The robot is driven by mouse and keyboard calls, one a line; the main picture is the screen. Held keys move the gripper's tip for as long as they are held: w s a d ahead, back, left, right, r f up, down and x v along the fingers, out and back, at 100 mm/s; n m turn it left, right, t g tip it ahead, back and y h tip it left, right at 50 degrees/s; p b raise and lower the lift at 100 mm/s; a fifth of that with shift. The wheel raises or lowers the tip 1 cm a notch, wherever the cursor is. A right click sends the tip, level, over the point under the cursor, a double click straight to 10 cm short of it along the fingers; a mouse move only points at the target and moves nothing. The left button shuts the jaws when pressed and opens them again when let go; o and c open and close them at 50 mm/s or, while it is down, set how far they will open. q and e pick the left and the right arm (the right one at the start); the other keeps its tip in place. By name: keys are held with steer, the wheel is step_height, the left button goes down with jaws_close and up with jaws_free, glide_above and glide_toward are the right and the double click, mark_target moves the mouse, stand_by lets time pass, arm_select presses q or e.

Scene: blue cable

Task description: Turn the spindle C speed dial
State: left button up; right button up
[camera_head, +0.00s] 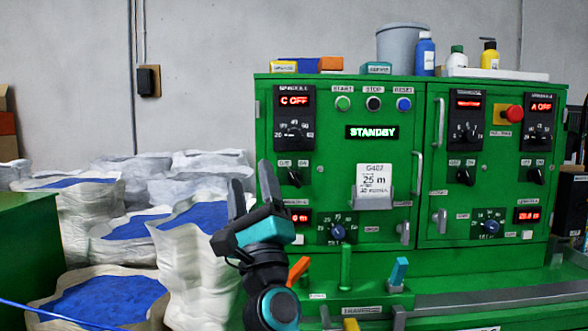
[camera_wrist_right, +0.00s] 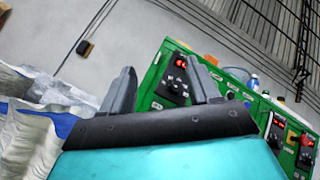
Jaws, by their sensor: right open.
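The spindle C speed dial (camera_head: 294,132) is a dark round knob on a black plate at the upper left of the green control cabinet. The red display (camera_head: 294,101) above it reads "C OFF". In the right wrist view the dial (camera_wrist_right: 172,87) shows between the finger tips, farther off. My right gripper (camera_head: 251,178) is open and empty, its fingers pointing up, below and left of the dial in the head view and apart from it. The right gripper's fingers (camera_wrist_right: 161,78) also show in the wrist view. My left gripper is in neither view.
A toggle switch (camera_head: 294,176) sits below the dial. A card holder (camera_head: 376,196) and door handles (camera_head: 417,174) stick out from the cabinet. Orange (camera_head: 298,270) and teal (camera_head: 398,271) levers stand in front. White sacks (camera_head: 195,250) with blue contents fill the left.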

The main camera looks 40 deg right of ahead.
steer(key=d+r+m+g+h, duration=0.2)
steer(key=d+m+g+h, duration=0.5)
steer(key=m, duration=0.6)
steer(key=m+g+y+p, duration=0.1)
steer(key=m+g+p, duration=0.15)
steer(key=m, duration=0.25)
glide_toward(294, 136)
steer(key=shift+g, duration=0.45)
steer(key=x, duration=0.9)
steer(key=shift+w+r, duration=0.15)
steer(key=shift+r, duration=0.2)
steer(key=c, duration=0.4)
steer(key=shift+b, duration=0.3)
steer(key=c, duration=0.6)
